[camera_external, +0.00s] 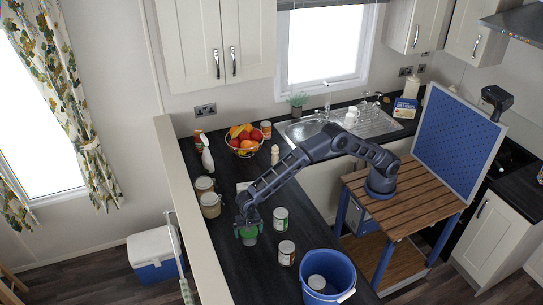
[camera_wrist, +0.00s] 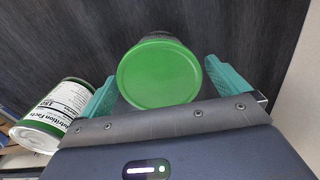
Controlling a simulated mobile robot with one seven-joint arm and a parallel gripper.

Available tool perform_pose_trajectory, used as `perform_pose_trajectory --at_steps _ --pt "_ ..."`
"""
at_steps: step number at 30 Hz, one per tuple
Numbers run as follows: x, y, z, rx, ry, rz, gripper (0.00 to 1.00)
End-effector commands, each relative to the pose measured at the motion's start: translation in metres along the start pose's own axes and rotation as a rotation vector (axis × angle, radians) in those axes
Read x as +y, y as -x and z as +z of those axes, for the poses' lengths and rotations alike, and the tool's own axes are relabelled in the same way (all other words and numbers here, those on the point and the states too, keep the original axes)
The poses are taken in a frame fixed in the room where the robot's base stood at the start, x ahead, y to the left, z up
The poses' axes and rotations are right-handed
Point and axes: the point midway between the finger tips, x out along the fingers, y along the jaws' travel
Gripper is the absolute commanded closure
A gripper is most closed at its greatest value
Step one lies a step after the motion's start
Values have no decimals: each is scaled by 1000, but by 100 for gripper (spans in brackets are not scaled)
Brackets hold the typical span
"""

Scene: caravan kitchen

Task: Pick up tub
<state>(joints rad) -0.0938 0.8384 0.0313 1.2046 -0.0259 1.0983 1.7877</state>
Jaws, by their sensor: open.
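The tub (camera_external: 249,238) has a green lid and stands on the dark counter, partly covered by my gripper in the external view. In the wrist view the round green lid of the tub (camera_wrist: 159,74) lies between my two teal fingers. My gripper (camera_wrist: 162,88) is open, with one finger on each side of the tub. A gap shows on the right side; on the left the finger is close to the lid, and I cannot tell if it touches. In the external view my gripper (camera_external: 248,228) is at the tub from above.
A can with a green-and-white label (camera_external: 281,218) stands right of the tub, also in the wrist view (camera_wrist: 58,113). Another can (camera_external: 287,253) and a blue bucket (camera_external: 328,265) are further right. Jars (camera_external: 210,204) stand behind left. A fruit basket (camera_external: 241,142) is at the back.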

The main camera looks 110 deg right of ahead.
Motion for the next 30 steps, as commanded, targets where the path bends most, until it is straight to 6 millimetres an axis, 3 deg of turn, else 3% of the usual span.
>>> perform_pose_trajectory --at_steps 4,12,18,19,30 --pt "1 -21 -1 1 -1 3 0" --pt "0 -25 0 0 0 0 0" --pt "0 -25 0 0 0 0 38" --pt "0 -25 0 0 0 0 40" --pt "0 -17 0 1 0 0 40"
